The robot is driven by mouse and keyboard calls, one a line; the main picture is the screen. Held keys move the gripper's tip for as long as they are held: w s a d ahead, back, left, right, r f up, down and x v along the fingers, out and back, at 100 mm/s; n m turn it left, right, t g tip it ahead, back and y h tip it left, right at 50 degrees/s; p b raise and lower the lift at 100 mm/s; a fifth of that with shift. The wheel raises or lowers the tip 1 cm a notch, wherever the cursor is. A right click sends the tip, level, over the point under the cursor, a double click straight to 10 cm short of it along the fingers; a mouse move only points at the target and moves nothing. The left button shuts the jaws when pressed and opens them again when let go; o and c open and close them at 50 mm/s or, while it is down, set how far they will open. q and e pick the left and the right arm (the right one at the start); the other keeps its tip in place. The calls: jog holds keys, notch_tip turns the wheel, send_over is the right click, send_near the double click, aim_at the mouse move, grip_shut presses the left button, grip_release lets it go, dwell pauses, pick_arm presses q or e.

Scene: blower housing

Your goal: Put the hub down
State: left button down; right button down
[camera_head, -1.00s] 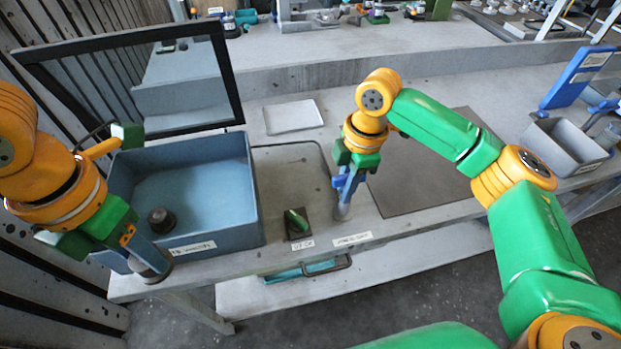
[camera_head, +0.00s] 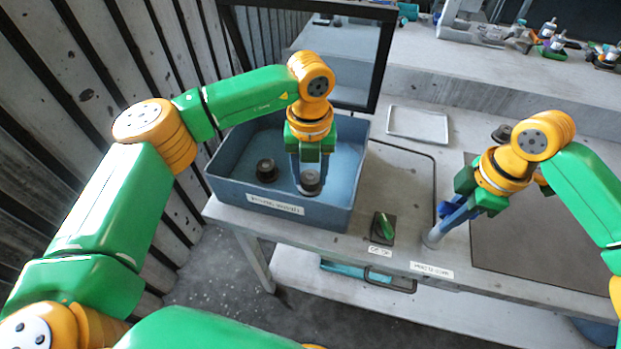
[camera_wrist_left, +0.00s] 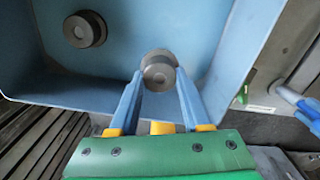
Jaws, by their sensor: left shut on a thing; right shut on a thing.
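My left gripper (camera_head: 310,172) points down inside the blue bin (camera_head: 290,208), shut on a grey round hub (camera_head: 310,183). In the left wrist view the hub (camera_wrist_left: 158,70) sits between the two blue fingertips (camera_wrist_left: 158,78), over the bin floor. I cannot tell whether it touches the floor. A second dark hub (camera_head: 266,170) stands in the bin to the left, apart from the held one; it also shows in the left wrist view (camera_wrist_left: 84,30). My right gripper (camera_head: 444,222) is shut on a grey cylindrical piece (camera_head: 432,239) near the table's front edge.
A green switch (camera_head: 384,228) stands right of the bin. A dark mat (camera_head: 540,245) lies at the right, with a dark round part (camera_head: 502,133) by its far edge. A pale tray (camera_head: 418,125) lies behind. A black frame (camera_head: 375,60) rises behind the bin.

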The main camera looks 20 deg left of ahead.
aim_at(310, 178)
pick_arm(q)
jog(key=shift+f, duration=1.6)
jog(key=shift+c, duration=1.8)
grip_release()
jog(key=shift+f, duration=0.15)
notch_tip(310, 178, up, 12)
jog(key=shift+r, duration=0.2)
